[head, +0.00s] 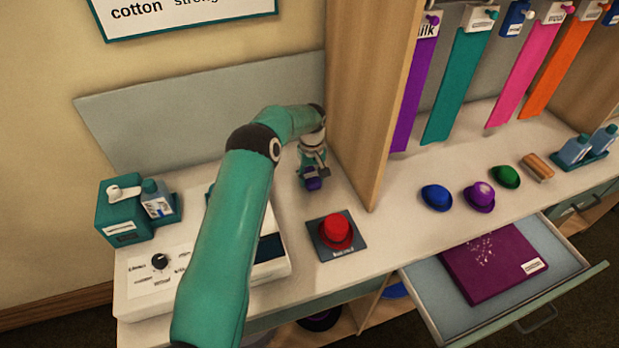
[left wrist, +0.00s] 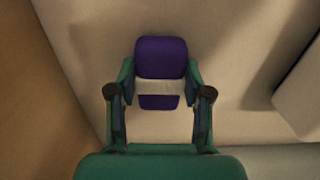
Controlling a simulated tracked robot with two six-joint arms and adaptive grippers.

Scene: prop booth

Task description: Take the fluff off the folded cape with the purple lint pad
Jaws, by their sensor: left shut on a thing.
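The purple lint pad (left wrist: 160,58) is between the fingers of my left gripper (left wrist: 160,88), which is shut on it. In the head view the left gripper (head: 314,172) is over the counter beside the wooden divider, with the pad (head: 313,184) below it. Whether the pad touches the counter I cannot tell. The folded cape (head: 490,265) is dark magenta and lies in the open drawer (head: 445,312) at the lower right, with pale fluff (head: 484,248) on its upper left part and a white label. My right gripper is not in view.
A red hat (head: 336,230) sits on a dark mat in front of the left gripper. The tall wooden divider (head: 375,110) stands between the gripper and the drawer side. Blue, purple and green hats (head: 505,177) stand behind the drawer. Coloured strips hang above.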

